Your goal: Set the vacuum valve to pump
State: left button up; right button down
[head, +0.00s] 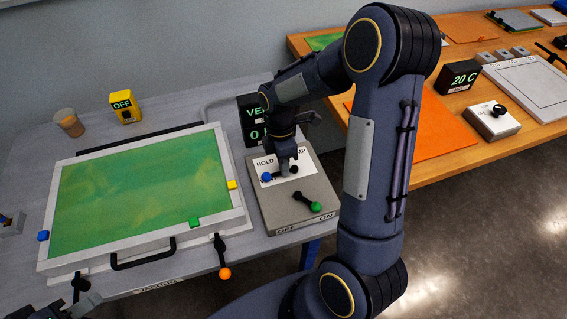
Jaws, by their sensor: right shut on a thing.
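The grey valve box (270,213) stands on the bench right of the green panel. Its white label reads HOLD at left and ends in "MP" at right; the middle is hidden by my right gripper. The vacuum valve lever with a blue knob (267,177) lies on the label, knob to the left, on the HOLD side. My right gripper (285,169) points down over the box and is shut on this lever; the contact is partly hidden. My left gripper (84,303) is at the bottom left corner, partly cut off, away from the box.
A green-knobbed lever (315,206) on the box points toward ON. A dark display (251,119) behind is partly hidden by my arm. The white-framed tray (146,254) fills the bench's left side. A yellow OFF box (125,106) and a cup (69,123) stand behind it.

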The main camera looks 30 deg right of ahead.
jog(key=shift+w+m, duration=0.15)
jog(key=shift+m, duration=0.15)
jog(key=m, duration=0.3)
jog(key=shift+w+d+m+y, duration=0.3)
jog(key=shift+w+d+m, duration=0.1)
jog(key=m, duration=0.3)
jog(key=d+m+t+b, duration=0.1)
jog(key=shift+w+y, duration=0.3)
jog(key=m, duration=0.3)
jog(key=d+m+t, duration=0.1)
jog(key=m, duration=0.1)
jog(key=shift+w+d+m, duration=0.15)
jog(key=shift+d+m, duration=0.05)
jog(key=shift+m, duration=0.2)
jog(key=shift+d+r+m+t, duration=0.1)
jog(key=shift+d+m+t, duration=0.15)
jog(key=shift+m, duration=0.65)
jog(key=shift+d+m+t, duration=0.15)
jog(key=shift+d+m, duration=0.05)
jog(key=shift+m, duration=0.7)
jog(key=c, duration=1.5)
grip_release()
jog(key=shift+s, duration=0.2)
